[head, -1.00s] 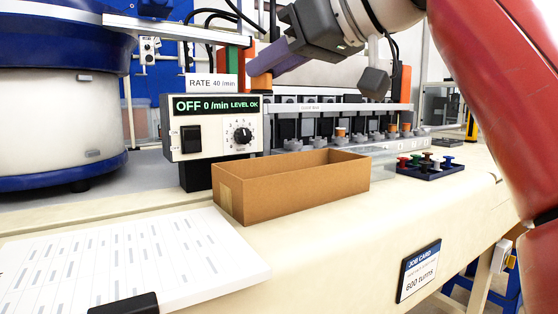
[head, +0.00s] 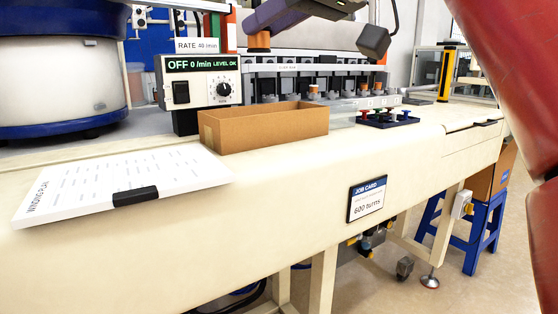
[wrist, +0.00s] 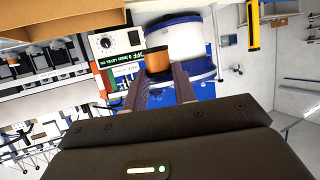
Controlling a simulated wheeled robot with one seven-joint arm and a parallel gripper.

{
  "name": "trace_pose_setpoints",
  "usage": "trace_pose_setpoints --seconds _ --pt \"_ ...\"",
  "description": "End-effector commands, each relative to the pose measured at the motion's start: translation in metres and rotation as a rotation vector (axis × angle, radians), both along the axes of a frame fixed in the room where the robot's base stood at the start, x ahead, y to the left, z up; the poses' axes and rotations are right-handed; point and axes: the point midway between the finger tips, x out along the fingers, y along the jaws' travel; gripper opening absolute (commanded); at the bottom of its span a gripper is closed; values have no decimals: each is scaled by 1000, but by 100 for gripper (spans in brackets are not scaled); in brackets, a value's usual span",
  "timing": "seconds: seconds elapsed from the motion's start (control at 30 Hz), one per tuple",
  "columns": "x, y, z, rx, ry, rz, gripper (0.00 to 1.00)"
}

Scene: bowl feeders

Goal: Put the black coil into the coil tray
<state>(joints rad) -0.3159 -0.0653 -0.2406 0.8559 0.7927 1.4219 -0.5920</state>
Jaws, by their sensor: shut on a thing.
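My gripper (wrist: 161,72) is shut on a copper-coloured coil (wrist: 157,65) with a dark end. In the head view the coil (head: 259,41) shows at the tips of my purple-grey fingers (head: 283,13), held up in front of the winder row and above the bench. Whether its end is black is hard to tell there. A small dark tray (head: 388,124) with several coloured pieces, red and blue among them, sits on the bench to the right. An open cardboard box (head: 265,134) stands left of it. I cannot tell which one is the coil tray.
A control box (head: 200,82) reading OFF stands behind the cardboard box, beside a large blue and white bowl feeder (head: 60,85). A winder row (head: 320,80) runs along the back. A white sheet (head: 120,185) lies at the front left. A blue stool (head: 485,225) stands right of the bench.

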Motion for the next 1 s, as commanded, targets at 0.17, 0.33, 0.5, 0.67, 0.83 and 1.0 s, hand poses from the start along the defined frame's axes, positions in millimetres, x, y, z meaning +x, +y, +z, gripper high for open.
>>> trace_pose_setpoints --seconds 0.17,0.33,0.5,0.67,0.83,1.0 --pt "3 -2 -12 -1 2 -20 2" --pt "5 -5 -26 -3 3 -44 2" --pt "11 -12 -50 -4 3 -96 2" --pt "21 -24 -95 -4 5 -184 2" --pt "37 -41 -158 -6 6 -313 2" --pt "56 -61 -236 -8 9 -468 2"
